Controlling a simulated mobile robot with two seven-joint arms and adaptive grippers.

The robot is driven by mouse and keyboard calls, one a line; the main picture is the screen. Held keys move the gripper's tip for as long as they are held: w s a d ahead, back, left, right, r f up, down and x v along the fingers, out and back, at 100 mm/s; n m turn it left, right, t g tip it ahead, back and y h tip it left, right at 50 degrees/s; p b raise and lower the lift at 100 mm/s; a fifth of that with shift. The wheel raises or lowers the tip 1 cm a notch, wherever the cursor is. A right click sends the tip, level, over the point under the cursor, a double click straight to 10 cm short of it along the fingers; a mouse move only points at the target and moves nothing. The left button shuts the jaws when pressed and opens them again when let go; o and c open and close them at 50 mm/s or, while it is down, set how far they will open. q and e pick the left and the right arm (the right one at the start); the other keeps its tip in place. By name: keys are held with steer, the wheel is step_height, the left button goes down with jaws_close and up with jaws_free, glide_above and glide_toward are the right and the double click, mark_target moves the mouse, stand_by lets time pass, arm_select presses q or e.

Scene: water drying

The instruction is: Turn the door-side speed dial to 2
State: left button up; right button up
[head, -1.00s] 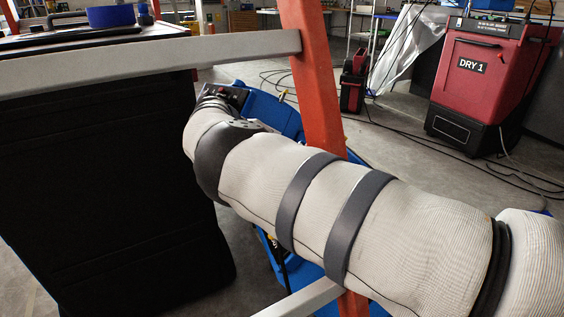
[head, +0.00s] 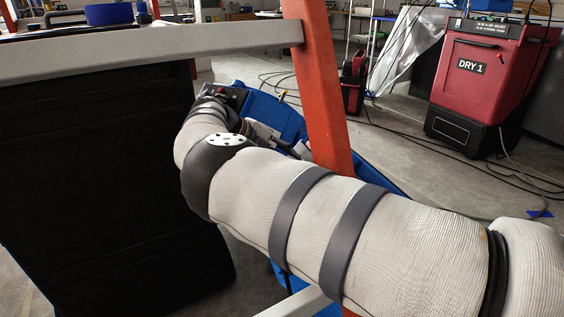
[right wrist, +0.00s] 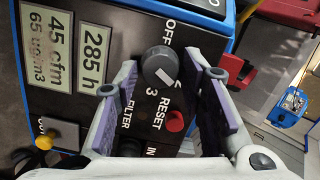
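The speed dial (right wrist: 160,64) is a round dark grey knob with a white mark, on a dark control panel in the right wrist view. "OFF" is printed above it and "3" below; other numbers are hidden or unclear. My right gripper (right wrist: 160,75) is open, its purple-padded fingers on either side of the dial. I cannot tell whether either finger touches it. My left gripper is out of view.
A red button (right wrist: 174,122) marked "RESET" lies below the dial, between the fingers. Display readouts (right wrist: 92,55) and a yellow knob (right wrist: 43,142) are at left. The orange post (head: 318,80) and a grey crossbar (head: 150,52) stand close to my arm. A red machine marked "DRY 1" (head: 475,90) stands behind.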

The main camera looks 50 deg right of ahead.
steer(key=shift+o, duration=0.2)
steer(key=v, duration=1.2)
